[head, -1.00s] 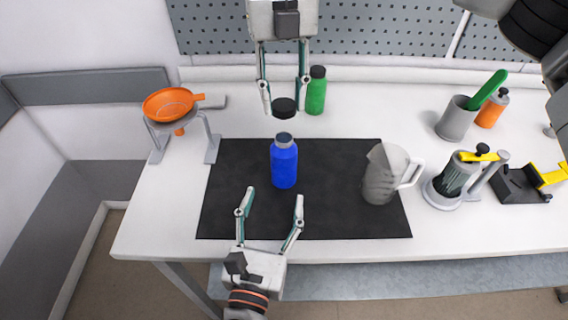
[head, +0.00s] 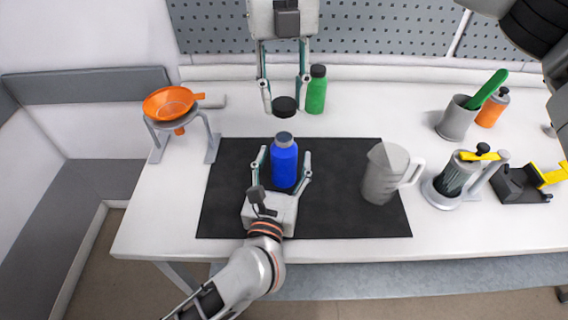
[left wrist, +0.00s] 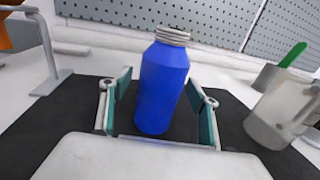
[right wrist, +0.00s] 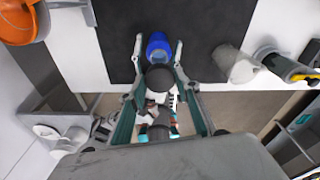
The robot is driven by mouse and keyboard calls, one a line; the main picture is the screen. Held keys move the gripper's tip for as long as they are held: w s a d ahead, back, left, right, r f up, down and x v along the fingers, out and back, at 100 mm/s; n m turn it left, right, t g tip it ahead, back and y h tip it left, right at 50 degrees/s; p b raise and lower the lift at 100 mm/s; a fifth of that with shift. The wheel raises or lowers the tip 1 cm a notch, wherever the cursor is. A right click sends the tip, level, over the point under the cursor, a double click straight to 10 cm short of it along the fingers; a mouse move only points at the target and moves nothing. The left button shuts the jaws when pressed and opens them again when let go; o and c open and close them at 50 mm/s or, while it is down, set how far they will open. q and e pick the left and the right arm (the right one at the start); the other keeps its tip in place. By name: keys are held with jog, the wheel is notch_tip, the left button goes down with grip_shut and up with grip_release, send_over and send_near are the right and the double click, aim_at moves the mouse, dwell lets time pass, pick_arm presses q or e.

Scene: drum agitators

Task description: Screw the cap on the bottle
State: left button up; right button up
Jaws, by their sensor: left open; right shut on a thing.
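A blue bottle (head: 284,164) with a bare threaded grey neck stands upright on the black mat (head: 340,220). My left gripper (head: 281,166) is open with a finger on each side of the bottle; the left wrist view shows the bottle (left wrist: 162,88) between the fingers with gaps. The black cap (head: 284,106) is held by my right gripper (head: 285,104), above and slightly behind the bottle in the head view. In the right wrist view the cap (right wrist: 160,78) sits between the fingertips, partly covering the view of the blue bottle (right wrist: 158,46).
A grey pitcher (head: 380,178) stands on the mat to the right. A green bottle (head: 317,92) stands behind the cap. An orange funnel (head: 170,104) rests on a stand at left. A grey cup (head: 456,120), an orange bottle (head: 492,110) and an agitator-like device (head: 455,180) stand at right.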

aim_at(283, 117)
pick_arm(q)
jog(key=c, duration=1.7)
jog(key=shift+c, duration=0.2)
pick_arm(e)
jog(key=shift+f, duration=2.5)
jog(key=shift+f, duration=0.85)
pick_arm(q)
grip_shut()
pick_arm(e)
jog(key=shift+f, duration=0.6)
